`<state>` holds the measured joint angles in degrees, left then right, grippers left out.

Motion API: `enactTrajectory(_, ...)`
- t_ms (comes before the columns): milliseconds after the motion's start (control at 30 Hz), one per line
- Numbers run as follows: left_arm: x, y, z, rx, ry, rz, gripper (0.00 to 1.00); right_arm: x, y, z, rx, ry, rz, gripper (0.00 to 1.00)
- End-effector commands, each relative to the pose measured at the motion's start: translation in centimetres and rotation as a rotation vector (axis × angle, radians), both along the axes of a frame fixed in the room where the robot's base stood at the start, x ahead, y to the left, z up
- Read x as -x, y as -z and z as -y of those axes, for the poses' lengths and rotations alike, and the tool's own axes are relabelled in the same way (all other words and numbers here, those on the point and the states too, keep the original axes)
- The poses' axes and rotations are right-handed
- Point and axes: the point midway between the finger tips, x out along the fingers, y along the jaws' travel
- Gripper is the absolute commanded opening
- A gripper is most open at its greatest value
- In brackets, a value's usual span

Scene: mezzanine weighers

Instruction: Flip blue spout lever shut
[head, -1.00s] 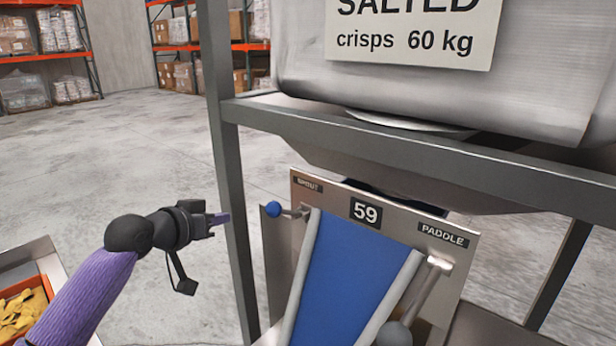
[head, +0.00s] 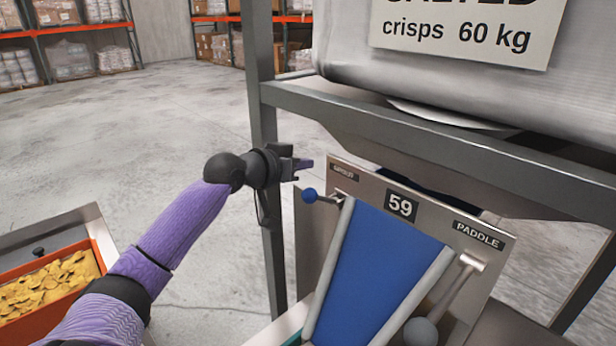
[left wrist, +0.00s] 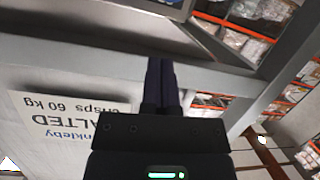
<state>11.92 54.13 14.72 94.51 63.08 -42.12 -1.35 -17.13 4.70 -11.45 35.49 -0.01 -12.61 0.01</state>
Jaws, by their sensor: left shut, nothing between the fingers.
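The blue-knobbed spout lever (head: 311,195) sticks out to the left from the upper left of the steel panel (head: 490,245), under a small spout label (head: 344,172). My left gripper (head: 306,163) is just above the blue knob in the head view, apart from it in the picture. Its purple fingers are shut and empty; they also show closed together in the left wrist view (left wrist: 161,85). The lever does not show clearly in the left wrist view. My right gripper is not in view.
A grey frame post (head: 266,150) stands right behind my left gripper. A second lever with a grey knob (head: 421,332) hangs under the paddle label. A blue chute (head: 375,265) lies between the levers. An orange crate of crisps (head: 105,262) is at lower left.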

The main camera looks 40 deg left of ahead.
Motion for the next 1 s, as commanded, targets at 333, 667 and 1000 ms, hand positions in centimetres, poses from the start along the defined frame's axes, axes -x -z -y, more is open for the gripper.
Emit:
enactTrajectory(333,-2.3,2.5,0.4,-0.002,0.002,-0.006,0.00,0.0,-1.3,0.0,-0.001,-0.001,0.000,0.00)
enactTrajectory(667,-1.0,4.2,0.6,-0.002,0.001,-0.001,0.00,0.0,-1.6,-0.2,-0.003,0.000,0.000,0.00)
enactTrajectory(1000,-1.0,4.4,0.8,0.000,0.001,0.005,0.00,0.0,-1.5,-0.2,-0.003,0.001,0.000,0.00)
